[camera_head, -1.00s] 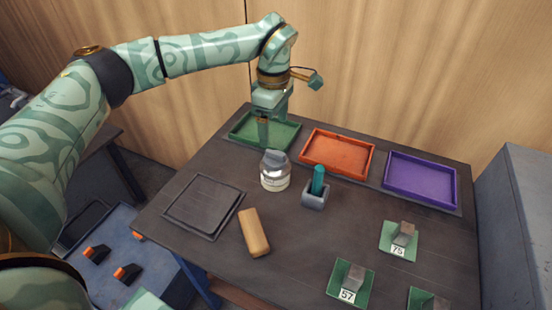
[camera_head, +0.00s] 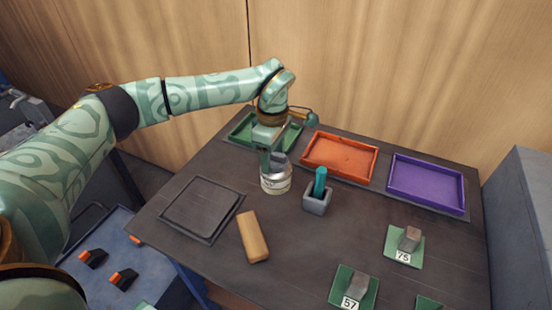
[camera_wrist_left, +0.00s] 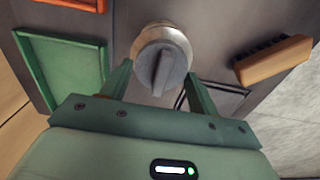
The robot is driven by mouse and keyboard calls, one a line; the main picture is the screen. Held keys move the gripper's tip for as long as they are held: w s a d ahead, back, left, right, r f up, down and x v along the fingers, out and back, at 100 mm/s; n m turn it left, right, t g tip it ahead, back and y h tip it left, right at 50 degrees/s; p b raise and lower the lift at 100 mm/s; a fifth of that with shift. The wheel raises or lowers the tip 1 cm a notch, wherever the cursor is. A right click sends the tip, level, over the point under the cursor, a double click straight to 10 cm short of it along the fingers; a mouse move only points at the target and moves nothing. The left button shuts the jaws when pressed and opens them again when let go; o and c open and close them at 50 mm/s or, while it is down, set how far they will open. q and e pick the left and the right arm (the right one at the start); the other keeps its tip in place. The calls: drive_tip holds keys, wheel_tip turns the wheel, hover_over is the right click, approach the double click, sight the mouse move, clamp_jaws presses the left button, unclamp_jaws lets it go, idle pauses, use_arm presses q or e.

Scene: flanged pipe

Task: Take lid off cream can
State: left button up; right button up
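The cream can (camera_head: 276,182) is a short silvery can with a pale label, standing upright on the dark table. Its grey lid (camera_wrist_left: 160,70) has a raised bar-shaped grip across the top and sits on the can in the left wrist view. My left gripper (camera_head: 273,162) points down at the lid in the head view and partly hides it. In the left wrist view its two green fingers (camera_wrist_left: 160,82) are apart, one on each side of the lid, with gaps visible between them and the grip bar. My right gripper is not in view.
Green (camera_head: 240,133), orange (camera_head: 340,157) and purple (camera_head: 427,184) trays line the back. A grey holder with a teal item (camera_head: 318,200) stands just right of the can. A wooden brush (camera_head: 253,237) and dark square mat (camera_head: 203,208) lie in front and left. Numbered green cards (camera_head: 404,246) lie front right.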

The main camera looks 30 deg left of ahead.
use_arm(q)
drive_tip(key=shift+c, duration=1.4)
